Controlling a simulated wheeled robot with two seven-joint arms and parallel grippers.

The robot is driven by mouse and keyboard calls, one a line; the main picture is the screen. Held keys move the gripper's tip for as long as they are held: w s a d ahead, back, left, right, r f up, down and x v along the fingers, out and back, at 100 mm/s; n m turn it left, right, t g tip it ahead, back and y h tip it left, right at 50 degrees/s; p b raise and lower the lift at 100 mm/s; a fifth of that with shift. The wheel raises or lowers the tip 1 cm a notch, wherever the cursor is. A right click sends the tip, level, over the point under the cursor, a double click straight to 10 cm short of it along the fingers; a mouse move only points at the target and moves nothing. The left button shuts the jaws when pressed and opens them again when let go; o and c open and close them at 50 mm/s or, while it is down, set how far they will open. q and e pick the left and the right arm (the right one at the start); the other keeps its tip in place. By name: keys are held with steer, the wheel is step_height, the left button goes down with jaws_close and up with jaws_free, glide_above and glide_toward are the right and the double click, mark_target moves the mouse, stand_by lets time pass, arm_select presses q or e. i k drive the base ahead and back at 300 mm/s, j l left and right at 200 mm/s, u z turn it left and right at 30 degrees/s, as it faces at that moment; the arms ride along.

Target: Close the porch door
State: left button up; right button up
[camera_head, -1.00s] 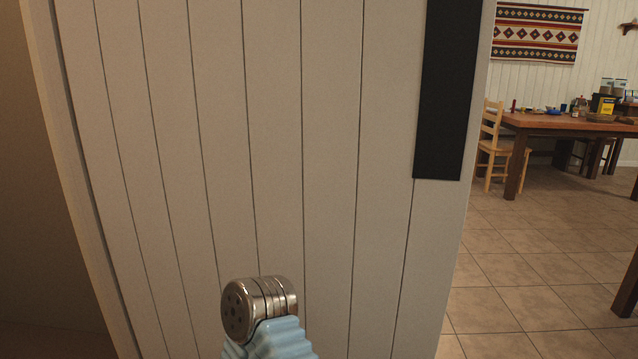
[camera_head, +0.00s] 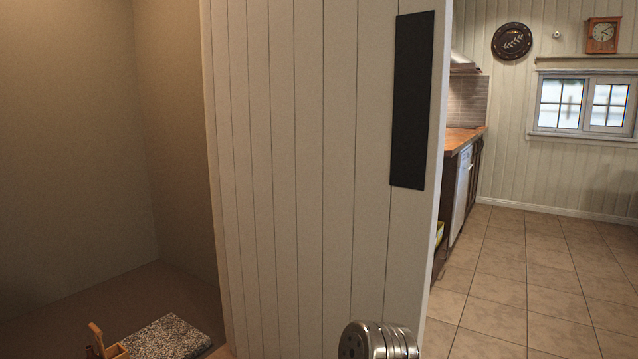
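The porch door (camera_head: 300,170) is a white plank panel standing open in the middle of the head view. A black vertical plate (camera_head: 411,100) is fixed near its right edge. A silver, round metal part of my own arm shows at the bottom, in front of the door's lower right part. I cannot tell whether it touches the door. The fingers of both grippers are out of view.
Left of the door is a dim, bare-walled space with a speckled mat (camera_head: 168,338) and a small wooden object (camera_head: 108,343) on its floor. Right of the door, the tiled floor (camera_head: 540,290) is open, with a kitchen counter (camera_head: 462,140) behind the door's edge.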

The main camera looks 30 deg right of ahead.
mark_target(331, 114)
steer(key=k+l+u, duration=0.15)
steer(key=k+l, duration=0.25)
steer(key=i+l+u, duration=0.2)
steer(key=l, duration=0.75)
steer(key=l+u, duration=0.2)
steer(key=l, duration=0.75)
steer(key=l+u, duration=0.2)
steer(key=l, duration=0.75)
steer(key=k+l+u, duration=0.2)
steer(key=l, duration=0.75)
steer(key=i+l, duration=0.05)
